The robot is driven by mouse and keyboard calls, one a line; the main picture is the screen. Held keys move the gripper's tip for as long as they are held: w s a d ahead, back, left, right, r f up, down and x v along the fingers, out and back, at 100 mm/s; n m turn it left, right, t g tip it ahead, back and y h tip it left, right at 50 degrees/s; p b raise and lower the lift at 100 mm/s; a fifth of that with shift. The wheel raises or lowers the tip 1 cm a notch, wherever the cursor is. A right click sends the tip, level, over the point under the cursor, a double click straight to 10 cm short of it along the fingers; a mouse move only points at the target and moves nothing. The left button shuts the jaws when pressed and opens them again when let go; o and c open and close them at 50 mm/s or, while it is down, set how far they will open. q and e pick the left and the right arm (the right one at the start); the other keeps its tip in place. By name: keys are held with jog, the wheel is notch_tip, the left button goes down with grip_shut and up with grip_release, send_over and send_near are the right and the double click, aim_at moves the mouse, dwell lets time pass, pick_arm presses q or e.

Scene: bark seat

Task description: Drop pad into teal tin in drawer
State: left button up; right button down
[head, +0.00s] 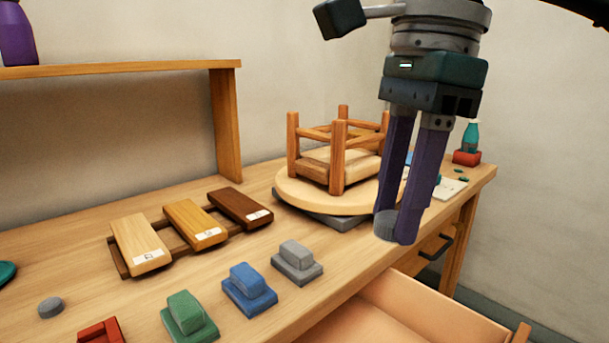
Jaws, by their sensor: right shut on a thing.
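My right gripper (396,232) comes down from the top and is shut on a small grey round pad (384,225) between its purple fingertips. It holds the pad above the front edge of the bench, near the open drawer (430,312). The part of the drawer interior in view looks bare, and its near part is cut off by the frame. No teal tin shows inside it. My left gripper is not in view.
An upturned stool (338,160) rests on a round turntable (300,194) behind the gripper. Grey (297,262), blue (249,288) and green (188,315) blocks line the bench front. Another grey disc (51,307) lies at left. A teal bottle (471,136) stands far right.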

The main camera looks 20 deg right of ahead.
jog(key=d+f+m+h+b, duration=0.1)
jog(key=d+f+m+b, duration=0.1)
jog(key=f+m+b, duration=0.6)
jog(key=w+d+f+m+b, duration=0.1)
jog(key=f+m+b, duration=0.6)
jog(key=f, duration=0.8)
jog(key=w+d+f+m+h+b, duration=0.1)
jog(key=d+f+m+b, duration=0.3)
jog(key=f+m+b, duration=0.4)
notch_tip(320, 180, down, 3)
jog(key=shift+f+m+t+h+b, duration=0.15)
jog(key=shift+m+t+h+b, duration=0.2)
jog(key=shift+m, duration=1.95)
jog(key=shift+c, duration=2.1)
grip_release()
notch_tip(320, 180, up, 10)
jog(key=p, duration=0.3)
jog(key=shift+s+a, duration=0.25)
jog(key=shift+a, duration=0.2)
